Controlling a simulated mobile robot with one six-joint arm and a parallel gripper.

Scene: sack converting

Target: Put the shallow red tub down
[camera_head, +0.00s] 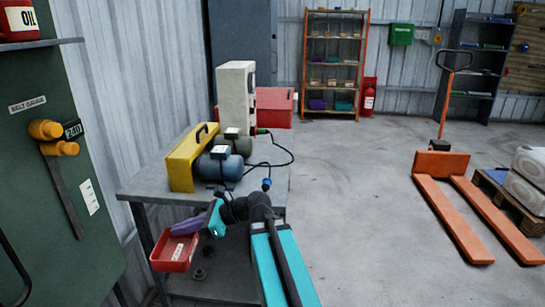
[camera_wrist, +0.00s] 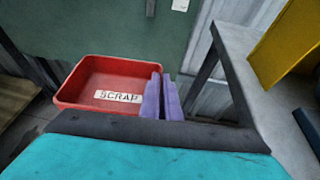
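The shallow red tub (camera_head: 172,262) is an open box with a white label, which reads SCRAP in the wrist view (camera_wrist: 85,104). My gripper (camera_head: 187,226) has purple fingers, which also show in the wrist view (camera_wrist: 161,97). They are closed on the tub's right-hand wall, one finger inside and one outside. The tub looks roughly level and held in the air beside the near left corner of the grey workbench (camera_head: 148,186). The inside that I can see is empty. My arm hides part of the bench's near side.
A yellow box (camera_head: 185,165) and motors (camera_head: 219,168) with cables stand on the bench. A lower shelf (camera_head: 225,280) holds small dark parts. A green board (camera_head: 50,190) is close on the left. Open floor (camera_head: 370,215) lies right, with an orange pallet truck (camera_head: 455,215) beyond.

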